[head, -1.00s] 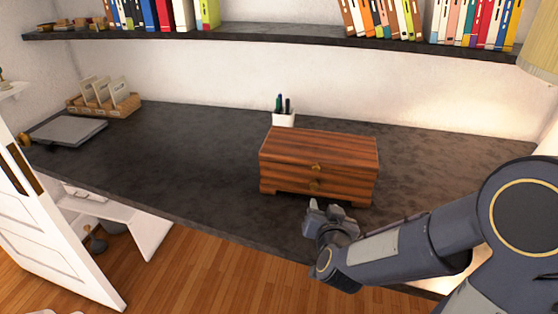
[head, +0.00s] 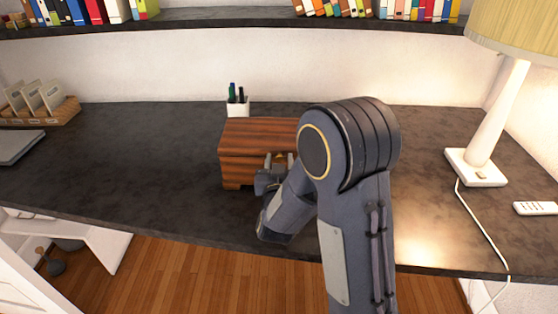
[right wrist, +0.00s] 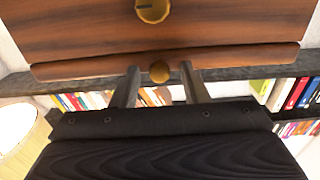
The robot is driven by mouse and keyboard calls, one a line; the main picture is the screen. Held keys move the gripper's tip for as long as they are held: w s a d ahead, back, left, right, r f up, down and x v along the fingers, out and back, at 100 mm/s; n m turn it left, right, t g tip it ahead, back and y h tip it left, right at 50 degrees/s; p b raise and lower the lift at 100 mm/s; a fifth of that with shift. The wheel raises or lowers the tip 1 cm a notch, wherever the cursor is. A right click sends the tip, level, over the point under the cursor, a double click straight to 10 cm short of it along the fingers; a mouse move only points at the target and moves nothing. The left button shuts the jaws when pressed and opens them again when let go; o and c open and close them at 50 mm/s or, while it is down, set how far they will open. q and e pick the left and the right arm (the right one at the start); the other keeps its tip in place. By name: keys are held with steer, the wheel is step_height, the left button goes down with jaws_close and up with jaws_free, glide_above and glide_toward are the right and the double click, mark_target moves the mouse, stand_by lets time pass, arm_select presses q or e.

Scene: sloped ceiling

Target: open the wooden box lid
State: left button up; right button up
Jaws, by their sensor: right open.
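The wooden box (head: 250,135) stands shut on the dark desk, with reddish-brown striped wood. My right arm hides its right part in the head view. My right gripper (head: 275,170) is at the box's front face. In the right wrist view the box front (right wrist: 220,30) fills the top, with one larger brass knob (right wrist: 153,9) and a smaller brass knob (right wrist: 159,71). The open fingers of my right gripper (right wrist: 160,85) stand on either side of the smaller knob, with gaps to it. I cannot tell whether they touch the box. My left gripper is not in view.
A white pen cup (head: 238,107) stands behind the box. A lamp (head: 480,150) with a cord and a white remote (head: 535,208) are on the right of the desk (head: 130,160). A wooden card holder (head: 45,112) is at the left. A bookshelf (head: 200,18) runs above.

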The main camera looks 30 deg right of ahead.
steer(key=shift+c, duration=0.2)
jaws_close()
